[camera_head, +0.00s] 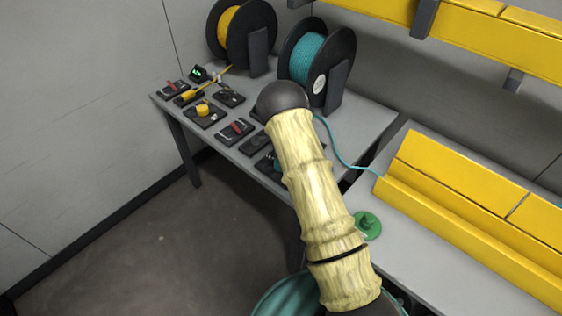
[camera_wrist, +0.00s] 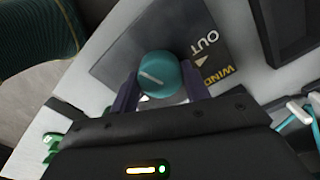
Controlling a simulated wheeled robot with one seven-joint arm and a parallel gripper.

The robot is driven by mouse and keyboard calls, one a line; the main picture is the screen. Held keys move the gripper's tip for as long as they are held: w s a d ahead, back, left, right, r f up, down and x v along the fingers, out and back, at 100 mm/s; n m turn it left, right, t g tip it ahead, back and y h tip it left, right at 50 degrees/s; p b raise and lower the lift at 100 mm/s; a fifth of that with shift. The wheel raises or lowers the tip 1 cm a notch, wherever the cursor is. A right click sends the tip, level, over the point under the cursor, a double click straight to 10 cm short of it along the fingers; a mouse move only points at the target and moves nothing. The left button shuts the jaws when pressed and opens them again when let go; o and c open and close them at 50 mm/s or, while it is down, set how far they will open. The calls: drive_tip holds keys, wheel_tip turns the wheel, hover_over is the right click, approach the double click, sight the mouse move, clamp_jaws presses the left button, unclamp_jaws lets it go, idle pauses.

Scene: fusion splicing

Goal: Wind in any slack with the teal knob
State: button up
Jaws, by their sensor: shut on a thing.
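In the wrist view, the teal knob (camera_wrist: 159,75) has a pale pointer line on top and sits on a dark plate (camera_wrist: 128,46) marked "OUT" and "WIND" with an arrow. My gripper (camera_wrist: 162,92) has one finger on each side of the knob and is shut on it. In the head view my arm covers most of the knob and all of the gripper. The teal spool (camera_head: 307,60) stands at the back of the table, and a teal cable (camera_head: 338,153) runs from it in a sagging curve to the yellow duct (camera_head: 455,215).
A yellow spool (camera_head: 232,33) stands left of the teal one. Several dark panels with red levers (camera_head: 236,129) and a yellow knob (camera_head: 203,110) lie on the table (camera_head: 222,140). A green disc (camera_head: 367,225) lies on the right-hand surface. A yellow rail (camera_head: 480,35) runs along the wall.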

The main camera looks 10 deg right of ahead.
drive_tip(key=shift+m, duration=1.3)
drive_tip(key=o, duration=1)
wheel_tip(320, 180, up, 17)
drive_tip(key=shift+r+b, duration=0.2)
drive_tip(key=shift+b, duration=0.75)
